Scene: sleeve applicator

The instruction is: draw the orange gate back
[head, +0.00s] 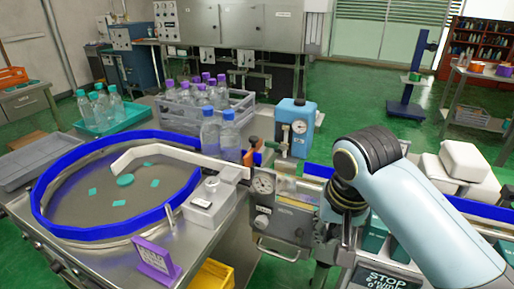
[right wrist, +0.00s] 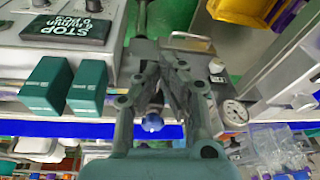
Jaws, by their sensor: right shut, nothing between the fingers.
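The orange gate (head: 257,158) is a small upright orange piece in the head view. It stands at the end of the blue-and-white rail, beside two blue-capped bottles and left of the light-blue gauge unit (head: 298,128). My right gripper (head: 322,268) is low in front of the machine, to the right of and nearer than the gate, clear of it. In the right wrist view its fingers (right wrist: 158,52) are closed together and empty. I cannot make out the gate in that view. My left gripper is in neither view.
A round feed table with a blue rim (head: 42,222) fills the left. A gauge box (head: 277,217) stands between it and my right arm. A STOP sign (head: 384,279) and teal boxes (right wrist: 87,86) are close by. A yellow crate (head: 212,275) is below.

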